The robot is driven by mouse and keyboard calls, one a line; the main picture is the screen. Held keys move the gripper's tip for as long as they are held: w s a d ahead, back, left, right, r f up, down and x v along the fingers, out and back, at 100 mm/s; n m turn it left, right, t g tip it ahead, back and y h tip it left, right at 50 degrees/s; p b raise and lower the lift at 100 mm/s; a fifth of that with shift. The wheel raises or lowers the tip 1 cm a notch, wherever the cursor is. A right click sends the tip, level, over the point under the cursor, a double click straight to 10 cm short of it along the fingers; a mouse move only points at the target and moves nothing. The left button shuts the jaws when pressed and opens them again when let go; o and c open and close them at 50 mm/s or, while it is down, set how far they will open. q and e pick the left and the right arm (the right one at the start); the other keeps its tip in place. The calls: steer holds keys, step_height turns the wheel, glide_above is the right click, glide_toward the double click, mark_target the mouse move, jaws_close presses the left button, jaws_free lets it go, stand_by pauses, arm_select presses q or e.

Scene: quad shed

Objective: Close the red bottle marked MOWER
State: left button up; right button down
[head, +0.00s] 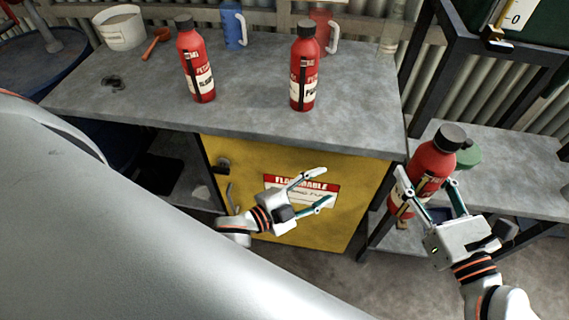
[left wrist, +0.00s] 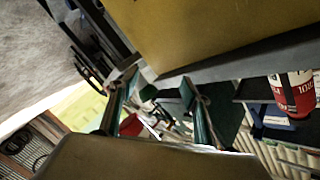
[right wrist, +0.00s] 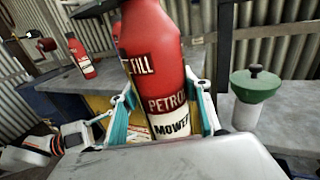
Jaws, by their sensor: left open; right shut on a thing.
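The red bottle marked MOWER (head: 433,165) is held up at the right, slightly tilted, beside the lower bench. Its label reads PETROL and MOWER in the right wrist view (right wrist: 160,75), where its top is cut off. A black cap (head: 450,137) sits on its top; I cannot tell whether it is tight. My right gripper (head: 428,187) is shut around the bottle's body, a finger on each side. My left gripper (head: 318,187) is open and empty in front of the yellow cabinet, left of the bottle and apart from it.
Two other red bottles (head: 196,62) (head: 304,68) stand on the grey workbench (head: 150,100), with a blue jug (head: 233,25), a red jug (head: 322,25) and a white bucket (head: 122,28). The yellow cabinet (head: 300,225) is below. A green-topped container (right wrist: 250,95) stands on the right bench.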

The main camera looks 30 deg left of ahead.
arm_select(q)
steer(key=s+a+f+n+g+y, duration=0.3)
steer(key=s+a+f+n+y, duration=0.2)
steer(key=s+f+n, duration=0.6)
step_height(320, 180, down, 2)
steer(key=shift+a, duration=1.2)
